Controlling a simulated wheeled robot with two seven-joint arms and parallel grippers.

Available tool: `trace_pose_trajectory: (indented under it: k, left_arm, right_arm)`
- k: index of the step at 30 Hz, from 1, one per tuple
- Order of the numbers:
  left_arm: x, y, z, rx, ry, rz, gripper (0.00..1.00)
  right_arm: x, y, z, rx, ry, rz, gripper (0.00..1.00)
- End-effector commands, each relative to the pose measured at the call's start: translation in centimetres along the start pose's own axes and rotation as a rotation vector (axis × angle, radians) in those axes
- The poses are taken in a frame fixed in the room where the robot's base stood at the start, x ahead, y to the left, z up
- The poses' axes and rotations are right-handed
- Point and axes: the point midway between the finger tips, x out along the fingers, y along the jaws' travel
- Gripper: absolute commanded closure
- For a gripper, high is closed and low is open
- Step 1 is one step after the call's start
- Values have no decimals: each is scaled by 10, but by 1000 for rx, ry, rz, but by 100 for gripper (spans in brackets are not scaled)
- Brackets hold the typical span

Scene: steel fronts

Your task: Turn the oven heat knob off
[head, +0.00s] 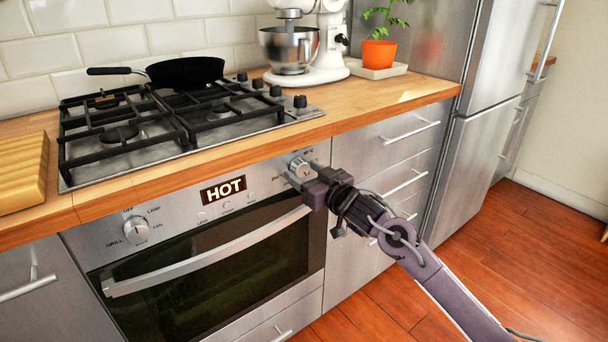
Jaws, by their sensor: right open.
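The oven (210,262) has a steel control panel with a lit display (223,190) reading HOT. The right-hand oven knob (299,167), probably the heat knob, sits high on the panel; its small markings are too fine to read. The left-hand oven knob (136,230) has labels including OFF, LAMP, FAN and GRILL. My right gripper (307,184) is open, its fingers at the lower right edge of the right-hand knob and partly covering it. I cannot tell whether they touch it. My left gripper is not in view.
The oven door handle (210,258) runs just below the gripper. The wooden counter edge (240,150) overhangs the panel. Above are the gas hob (180,125), with a black pan (186,71), and a stand mixer (325,40). Open floor (500,250) lies to the right.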

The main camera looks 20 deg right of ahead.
Motion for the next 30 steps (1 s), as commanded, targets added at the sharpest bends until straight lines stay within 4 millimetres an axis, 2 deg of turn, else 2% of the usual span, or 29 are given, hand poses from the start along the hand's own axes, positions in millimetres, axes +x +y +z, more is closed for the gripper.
trace_pose_trajectory:
  k: [3,11,21,30]
  left_arm:
    - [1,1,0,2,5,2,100]
    - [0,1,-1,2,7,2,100]
    - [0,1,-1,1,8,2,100]
    - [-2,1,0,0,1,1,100]
  right_arm:
    - [6,0,0,-1,0,-1,40]
    - [7,0,0,-1,-1,-1,40]
    - [6,0,0,-1,-1,-1,85]
    - [6,0,0,-40,-1,-1,85]
